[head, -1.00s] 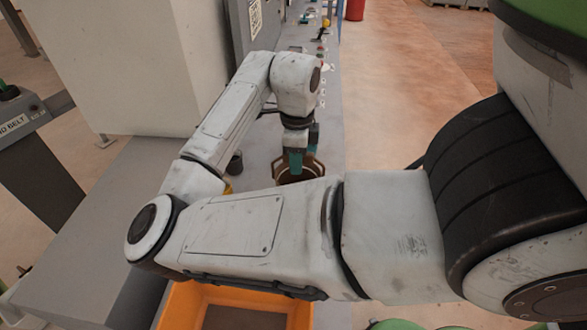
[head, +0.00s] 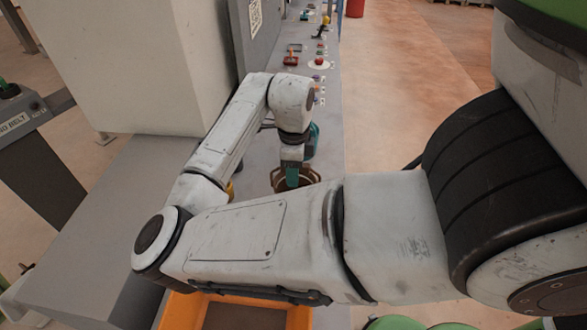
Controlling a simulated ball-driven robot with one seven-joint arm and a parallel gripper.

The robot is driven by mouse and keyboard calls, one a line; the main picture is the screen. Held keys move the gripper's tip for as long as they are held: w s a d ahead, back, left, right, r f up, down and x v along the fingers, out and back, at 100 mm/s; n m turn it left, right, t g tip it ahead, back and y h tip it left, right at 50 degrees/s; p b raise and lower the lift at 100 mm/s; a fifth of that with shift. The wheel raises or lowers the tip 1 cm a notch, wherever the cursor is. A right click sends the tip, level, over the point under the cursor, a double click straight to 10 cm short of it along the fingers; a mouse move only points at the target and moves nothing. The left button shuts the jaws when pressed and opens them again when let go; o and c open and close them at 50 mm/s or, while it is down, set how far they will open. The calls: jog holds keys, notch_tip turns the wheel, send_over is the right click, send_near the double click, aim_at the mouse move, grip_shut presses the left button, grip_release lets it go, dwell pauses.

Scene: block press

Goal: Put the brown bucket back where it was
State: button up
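The brown bucket (head: 279,183) stands on the grey ledge beside the machine, partly behind my arm. Only its upper part and rim show. My gripper (head: 303,158) points down at the bucket, with its two teal fingers apart. The nearer finger reaches down over the bucket's opening. The farther finger is higher and to the right, partly behind my wrist. I cannot tell whether either finger touches the rim. The bucket's base is hidden.
An orange crate (head: 183,310) sits below my arm. A small yellow thing (head: 230,190) shows left of the bucket. The control panel has a red button (head: 319,61) and a red-handled part (head: 291,58). A grey post (head: 38,165) stands at left. Open floor lies right.

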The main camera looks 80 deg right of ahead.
jog(key=shift+o, duration=0.3)
notch_tip(320, 180, up, 12)
jog(key=b, duration=0.1)
jog(key=shift+r, duration=0.2)
dwell(0.4)
